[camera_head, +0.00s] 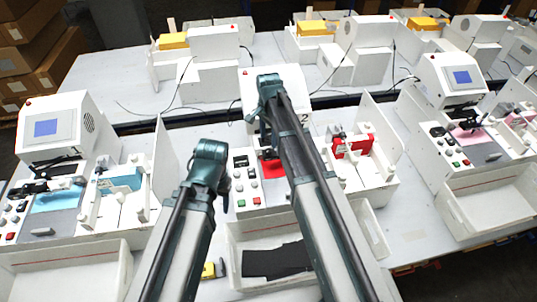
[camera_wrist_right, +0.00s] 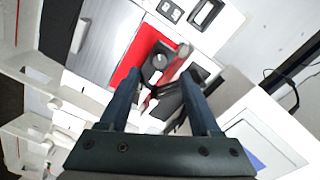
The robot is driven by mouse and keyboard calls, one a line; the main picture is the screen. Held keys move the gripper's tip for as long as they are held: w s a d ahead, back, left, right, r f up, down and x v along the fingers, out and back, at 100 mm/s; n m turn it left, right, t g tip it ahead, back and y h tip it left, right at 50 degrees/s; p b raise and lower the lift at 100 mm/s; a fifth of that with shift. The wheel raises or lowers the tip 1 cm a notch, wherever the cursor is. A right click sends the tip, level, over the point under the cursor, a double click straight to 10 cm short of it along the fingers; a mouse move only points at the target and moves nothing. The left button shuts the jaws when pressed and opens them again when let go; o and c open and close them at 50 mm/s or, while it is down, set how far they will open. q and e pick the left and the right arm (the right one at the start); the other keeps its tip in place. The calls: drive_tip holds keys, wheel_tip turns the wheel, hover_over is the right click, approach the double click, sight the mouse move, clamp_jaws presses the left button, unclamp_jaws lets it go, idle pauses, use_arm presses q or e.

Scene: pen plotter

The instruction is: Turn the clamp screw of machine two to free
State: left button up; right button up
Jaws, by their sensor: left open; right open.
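Machine two (camera_head: 250,82), a white plotter with a red bed, stands in the middle of the head view; my right arm covers much of it. In the right wrist view its red bed (camera_wrist_right: 138,50) lies beside a grey plate. A dark round knob with a grey face (camera_wrist_right: 159,60), probably the clamp screw, sits at the red bed beside a pale red bar. My right gripper (camera_wrist_right: 162,75) is open, its fingers spread at either side of the knob area; contact cannot be told. My left arm (camera_head: 205,165) is left of machine two; its fingers are hidden.
A machine with a blue bed (camera_head: 122,180) stands at left and one with a pink bed (camera_head: 472,137) at right. White trays (camera_head: 235,235) lie in front, the middle one holding dark sheets. More machines stand on the back table. Boxes are stacked at far left.

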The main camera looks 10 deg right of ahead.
sight(269, 150)
wheel_tip(269, 150, down, 6)
drive_tip(key=b, duration=0.5)
drive_tip(key=shift+f, duration=0.15)
clamp_jaws()
